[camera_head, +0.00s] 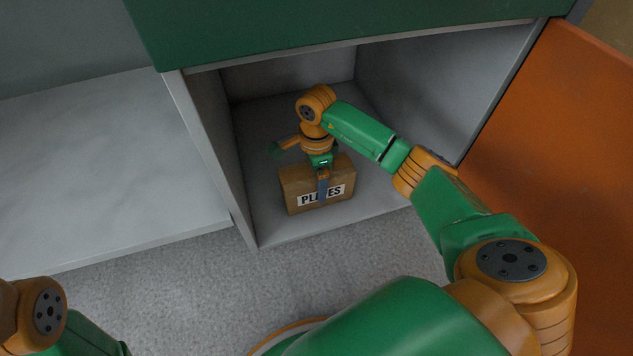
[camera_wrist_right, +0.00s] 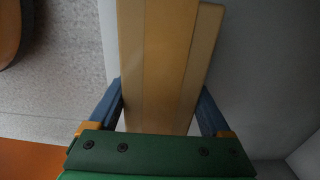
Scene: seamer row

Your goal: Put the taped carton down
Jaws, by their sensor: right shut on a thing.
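The taped carton (camera_head: 295,190) is a brown box with a white label reading "PLATES", partly covered by my gripper. It is inside an open grey cupboard compartment, upright, at or just above its floor (camera_head: 370,204); I cannot tell if it touches. My right gripper (camera_head: 323,185) comes from above and is shut on the carton. In the right wrist view, the blue fingers of the right gripper (camera_wrist_right: 162,105) lie on both sides of the carton (camera_wrist_right: 160,60). My left arm shows at the lower left corner, but its gripper is outside the view.
An orange door (camera_head: 560,150) stands open at the right of the compartment. A grey side wall (camera_head: 210,140) bounds it on the left, and a green panel (camera_head: 340,30) runs above. A wide grey shelf (camera_head: 100,170) lies to the left. Speckled floor (camera_head: 190,280) lies in front.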

